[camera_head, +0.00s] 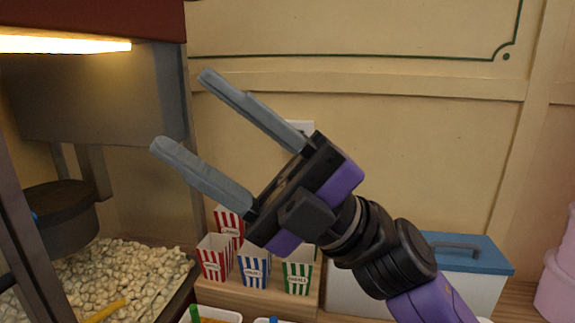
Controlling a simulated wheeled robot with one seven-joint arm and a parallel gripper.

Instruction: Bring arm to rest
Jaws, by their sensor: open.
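My gripper (180,110) is raised in the middle of the head view, at the end of my purple and black arm. Its two long grey fingers point up and left and stand wide apart. Nothing is between them. The gripper appears in front of the back wall, above the striped boxes in the picture. Part of the arm runs out of view at the bottom right.
A popcorn machine (172,95) with popcorn (125,275) and a yellow handle stands left. Striped boxes, red (214,262), blue (254,268) and green (297,275), stand on a wooden step. A blue-lidded white box (480,258) and pink containers (558,285) are right.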

